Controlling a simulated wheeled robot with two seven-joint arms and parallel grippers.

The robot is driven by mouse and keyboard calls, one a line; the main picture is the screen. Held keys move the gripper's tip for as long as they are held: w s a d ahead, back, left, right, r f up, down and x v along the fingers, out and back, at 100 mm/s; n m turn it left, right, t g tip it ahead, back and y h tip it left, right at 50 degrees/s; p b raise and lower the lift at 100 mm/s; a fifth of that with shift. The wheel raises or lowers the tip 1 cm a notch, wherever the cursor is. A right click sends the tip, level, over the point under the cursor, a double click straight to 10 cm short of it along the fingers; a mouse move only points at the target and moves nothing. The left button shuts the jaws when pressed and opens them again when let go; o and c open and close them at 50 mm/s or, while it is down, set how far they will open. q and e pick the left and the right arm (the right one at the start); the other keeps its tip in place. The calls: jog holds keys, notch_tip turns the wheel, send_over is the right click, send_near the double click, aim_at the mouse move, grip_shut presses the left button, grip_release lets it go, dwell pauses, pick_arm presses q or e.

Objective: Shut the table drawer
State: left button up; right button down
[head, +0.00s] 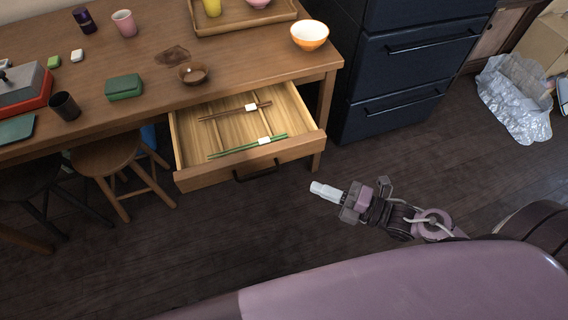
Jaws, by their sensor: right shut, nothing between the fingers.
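The table drawer (188,177) is pulled out from the wooden table (240,68). Its dark handle (257,172) is on the front face. Inside lie a brown pair of chopsticks (225,114) and a green pair (238,148), each with a white piece. My right gripper (316,187) is shut and empty, to the right of the drawer front and apart from it, over the floor. My left gripper is not in view.
A brown stool (105,160) stands left of the drawer, partly under the table. A dark blue cabinet (395,75) stands to the right. Bowls, cups and boxes are on the tabletop. The dark floor (200,255) before the drawer is clear.

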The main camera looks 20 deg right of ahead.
aim_at(265, 155)
jog(key=x, duration=0.4)
jog(key=w+d+x, duration=0.1)
jog(key=x, duration=0.6)
jog(key=shift+w, duration=1.05)
jog(key=shift+w, duration=0.1)
